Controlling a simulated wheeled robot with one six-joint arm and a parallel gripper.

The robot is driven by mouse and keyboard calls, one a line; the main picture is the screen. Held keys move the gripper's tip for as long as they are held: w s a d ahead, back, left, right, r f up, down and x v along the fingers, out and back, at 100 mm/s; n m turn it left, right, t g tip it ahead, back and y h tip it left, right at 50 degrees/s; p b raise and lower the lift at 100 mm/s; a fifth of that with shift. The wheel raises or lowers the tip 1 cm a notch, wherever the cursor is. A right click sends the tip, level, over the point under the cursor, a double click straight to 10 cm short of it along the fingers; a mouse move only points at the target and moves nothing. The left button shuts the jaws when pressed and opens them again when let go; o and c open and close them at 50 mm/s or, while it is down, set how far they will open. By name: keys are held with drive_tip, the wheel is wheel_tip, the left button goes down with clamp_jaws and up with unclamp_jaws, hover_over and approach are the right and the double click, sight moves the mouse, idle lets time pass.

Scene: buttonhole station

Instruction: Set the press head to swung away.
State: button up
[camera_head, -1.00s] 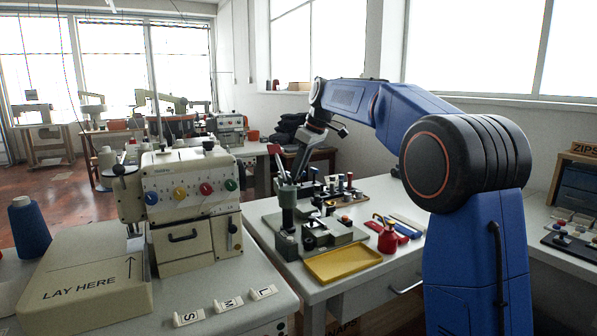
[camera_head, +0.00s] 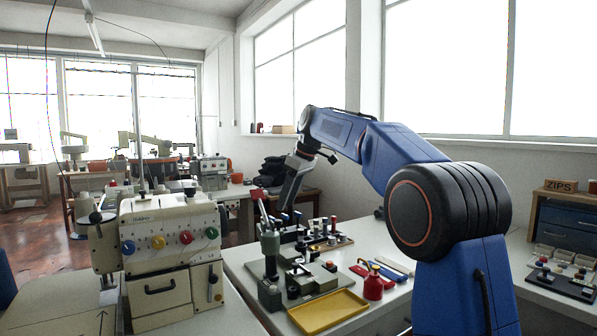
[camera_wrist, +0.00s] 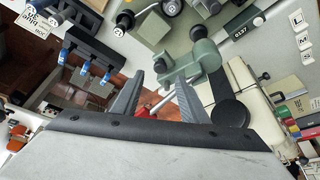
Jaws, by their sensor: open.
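The press (camera_head: 268,250) is a small grey-green machine on the table, with an upright column and a lever that carries a red handle (camera_head: 258,194). In the wrist view the green press body (camera_wrist: 198,65) is just beyond the right finger, and the red handle (camera_wrist: 143,110) shows between the fingers, partly hidden by the gripper body. My gripper (camera_wrist: 155,90) is open, with nothing visibly clamped. In the head view my gripper (camera_head: 290,190) hangs beside and above the press. I cannot tell the press head's exact position.
A yellow tray (camera_head: 328,312) and a red bottle (camera_head: 373,284) stand at the table's front. Knobbed tools (camera_head: 325,228) stand behind the press. A cream buttonhole machine (camera_head: 165,250) is at left. A black rack with blue clips (camera_wrist: 85,58) shows in the wrist view.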

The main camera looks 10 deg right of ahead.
drive_tip(key=v, duration=1.1)
drive_tip(key=shift+r, duration=0.2)
drive_tip(key=s+d+f+m+h, duration=0.15)
drive_tip(key=s+f, duration=0.25)
drive_tip(key=s, duration=0.4)
drive_tip(key=s+d+f+m+t, duration=0.1)
drive_tip(key=s+f+m, duration=0.25)
drive_tip(key=s, duration=0.45)
drive_tip(key=s+d+f+m+h, duration=0.1)
drive_tip(key=s+d+f, duration=0.1)
drive_tip(key=s+f, duration=0.45)
drive_tip(key=s+d+f+m, duration=0.2)
drive_tip(key=s+f, duration=1)
drive_tip(key=s+d+f+m+t+h, duration=0.1)
drive_tip(key=s+f+m, duration=0.1)
drive_tip(key=s+f, duration=1)
drive_tip(key=shift+s+d, duration=0.2)
drive_tip(key=shift+d, duration=0.15)
